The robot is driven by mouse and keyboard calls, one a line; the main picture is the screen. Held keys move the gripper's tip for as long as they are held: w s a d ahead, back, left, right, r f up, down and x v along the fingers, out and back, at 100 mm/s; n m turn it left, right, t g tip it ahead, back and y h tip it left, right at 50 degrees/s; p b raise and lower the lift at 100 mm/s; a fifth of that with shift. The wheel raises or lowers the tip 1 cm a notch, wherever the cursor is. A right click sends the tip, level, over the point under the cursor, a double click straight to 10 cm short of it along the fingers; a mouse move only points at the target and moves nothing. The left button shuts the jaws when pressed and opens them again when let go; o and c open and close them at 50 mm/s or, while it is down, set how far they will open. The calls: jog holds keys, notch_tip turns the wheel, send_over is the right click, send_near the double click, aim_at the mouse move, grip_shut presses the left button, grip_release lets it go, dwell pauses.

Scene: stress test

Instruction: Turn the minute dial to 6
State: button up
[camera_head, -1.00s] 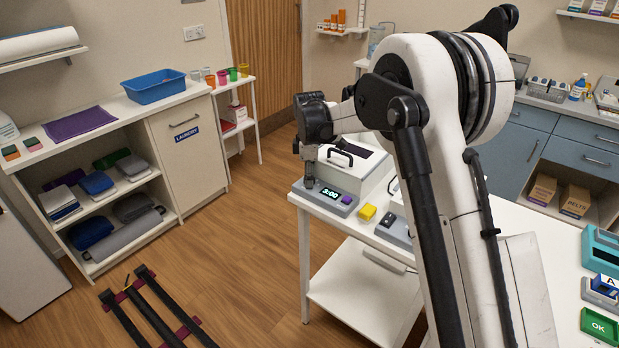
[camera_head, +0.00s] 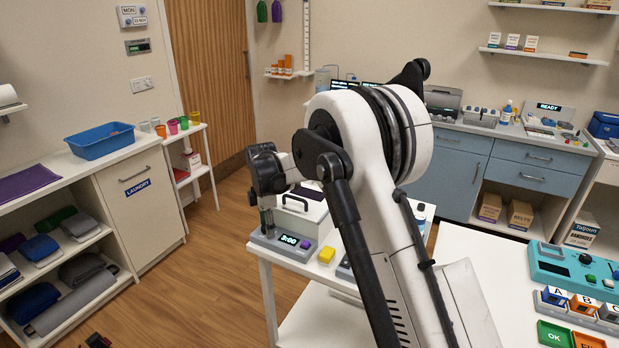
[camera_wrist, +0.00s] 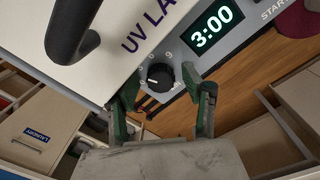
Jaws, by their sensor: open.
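The black dial (camera_wrist: 160,76) sits on the grey front panel (camera_wrist: 240,45) of the device in the wrist view. In the head view my gripper (camera_head: 267,222) is over the panel's left end and hides the dial.
The white UV box with a black handle (camera_head: 295,202) stands right behind the panel. A purple button (camera_head: 305,243) is right of the display, and a yellow block (camera_head: 327,255) lies further right on the white table. The open floor is to the left.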

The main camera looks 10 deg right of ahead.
jog(key=n+p, duration=0.3)
jog(key=n, duration=0.1)
jog(key=shift+r, duration=0.6)
notch_tip(320, 180, up, 13)
jog(key=b, duration=0.1)
jog(key=s+d+r+m+t, duration=0.1)
jog(key=s+d+r+m, duration=0.4)
jog(key=s, duration=0.3)
jog(key=s+d+r+m+t+b, duration=0.1)
jog(key=s+d+r+m, duration=0.4)
jog(key=s+d, duration=0.2)
jog(key=shift+s+r+m+t+b, duration=0.3)
jog(key=shift+s+r+t, duration=0.1)
jog(key=shift+s, duration=0.55)
jog(key=shift+a, duration=0.1)
